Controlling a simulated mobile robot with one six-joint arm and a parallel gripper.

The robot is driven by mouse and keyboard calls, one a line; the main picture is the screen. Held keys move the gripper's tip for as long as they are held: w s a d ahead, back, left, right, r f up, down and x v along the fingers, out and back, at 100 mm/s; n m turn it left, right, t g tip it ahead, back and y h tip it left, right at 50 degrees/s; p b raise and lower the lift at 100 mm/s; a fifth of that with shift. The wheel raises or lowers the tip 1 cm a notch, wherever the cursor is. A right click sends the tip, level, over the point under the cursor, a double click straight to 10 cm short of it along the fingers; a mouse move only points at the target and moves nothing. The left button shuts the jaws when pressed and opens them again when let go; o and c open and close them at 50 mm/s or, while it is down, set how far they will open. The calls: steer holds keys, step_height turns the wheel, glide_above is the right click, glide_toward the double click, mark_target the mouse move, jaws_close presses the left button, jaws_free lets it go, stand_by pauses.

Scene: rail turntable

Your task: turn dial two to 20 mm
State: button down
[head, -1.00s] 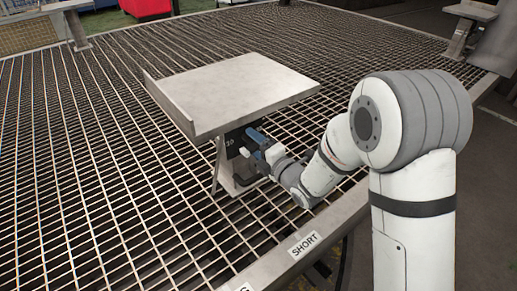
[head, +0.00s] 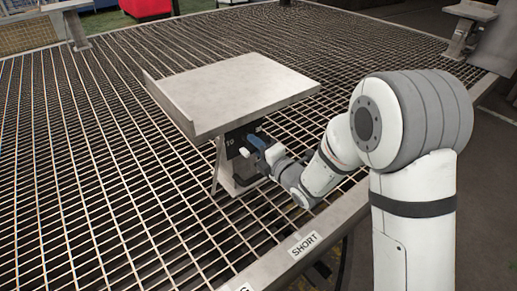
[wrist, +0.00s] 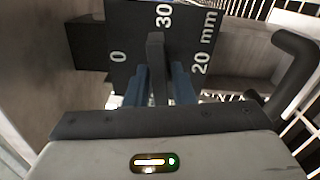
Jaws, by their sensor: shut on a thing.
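Under a raised grey plate, a dark dial plate (head: 230,141) shows a "10" at its left in the head view; the rest is mostly behind my gripper. In the wrist view the dial plate (wrist: 133,50) carries "0" at left, "30" at top and "20 mm" at right. A dark grey bar-shaped knob (wrist: 156,50) stands over the dial, its upper end just below the "30" in that view. I cannot tell which end is the pointer. My gripper (head: 252,146) has its blue fingers on both sides of the knob, shut on it.
The tilted grey plate (head: 235,88) overhangs the dial and my gripper closely. A dark bent handle or tube (wrist: 297,70) is at the right in the wrist view. The slatted grating (head: 90,170) around is open. A "SHORT" label (head: 304,243) marks the front rail.

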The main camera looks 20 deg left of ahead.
steer(key=shift+f+n+b, duration=0.1)
steer(key=shift+n+b, duration=0.25)
steer(key=shift+n, duration=0.15)
steer(key=n, duration=1.2)
steer(key=shift+n, duration=0.4)
steer(key=shift+c, duration=1)
jaws_free()
steer(key=v, duration=0.9)
